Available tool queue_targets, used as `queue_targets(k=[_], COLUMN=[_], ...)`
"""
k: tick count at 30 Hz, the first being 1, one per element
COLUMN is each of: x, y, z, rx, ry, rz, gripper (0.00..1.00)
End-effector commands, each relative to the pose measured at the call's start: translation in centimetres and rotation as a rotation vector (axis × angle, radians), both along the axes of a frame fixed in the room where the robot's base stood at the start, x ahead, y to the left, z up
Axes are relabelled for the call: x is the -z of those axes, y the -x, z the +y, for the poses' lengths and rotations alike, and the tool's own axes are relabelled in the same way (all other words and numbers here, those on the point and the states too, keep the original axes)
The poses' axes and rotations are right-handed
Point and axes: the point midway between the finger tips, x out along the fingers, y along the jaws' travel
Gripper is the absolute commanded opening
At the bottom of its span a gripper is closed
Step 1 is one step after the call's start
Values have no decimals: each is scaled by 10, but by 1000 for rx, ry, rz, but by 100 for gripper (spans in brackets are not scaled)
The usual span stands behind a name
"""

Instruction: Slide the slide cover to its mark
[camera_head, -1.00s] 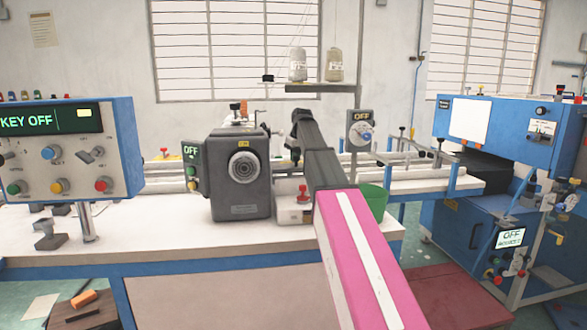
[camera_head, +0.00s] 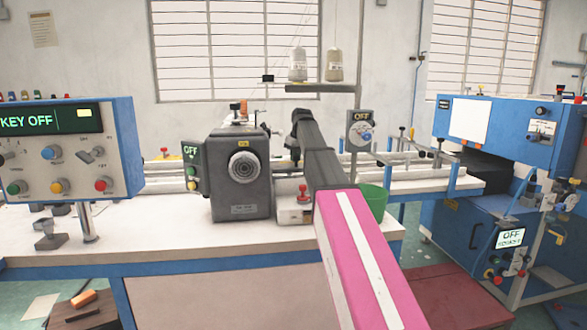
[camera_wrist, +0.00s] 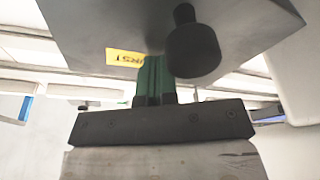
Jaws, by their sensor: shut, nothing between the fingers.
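A grey metal part (camera_wrist: 110,22) with a black round knob (camera_wrist: 193,45) fills the top of the wrist view. It may be the slide cover, but I cannot tell for certain. A yellow label (camera_wrist: 126,57) with partly visible lettering shows by its lower edge. My gripper (camera_wrist: 154,68) has its green fingers together, with nothing seen between them. Their tips reach up to the grey part's edge, beside the knob; I cannot tell whether they touch. In the head view my arm hides the gripper and the work spot. No mark for the cover can be made out.
A dark grey machine head (camera_head: 240,175) stands on the white bench (camera_head: 150,235), left of my arm. A control panel (camera_head: 68,150) reading KEY OFF is at left. A green bin (camera_head: 373,202) is close right of my arm. A blue machine (camera_head: 500,135) stands farther right.

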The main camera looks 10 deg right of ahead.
Motion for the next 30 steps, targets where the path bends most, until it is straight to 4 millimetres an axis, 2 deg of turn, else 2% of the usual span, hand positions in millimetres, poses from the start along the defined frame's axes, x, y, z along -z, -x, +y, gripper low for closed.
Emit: queue_targets(k=[8, 30], x=[0, 0], y=[3, 25], z=[0, 0], rx=[0, 0], ry=[0, 0], rz=[0, 0], gripper=[0, 0])
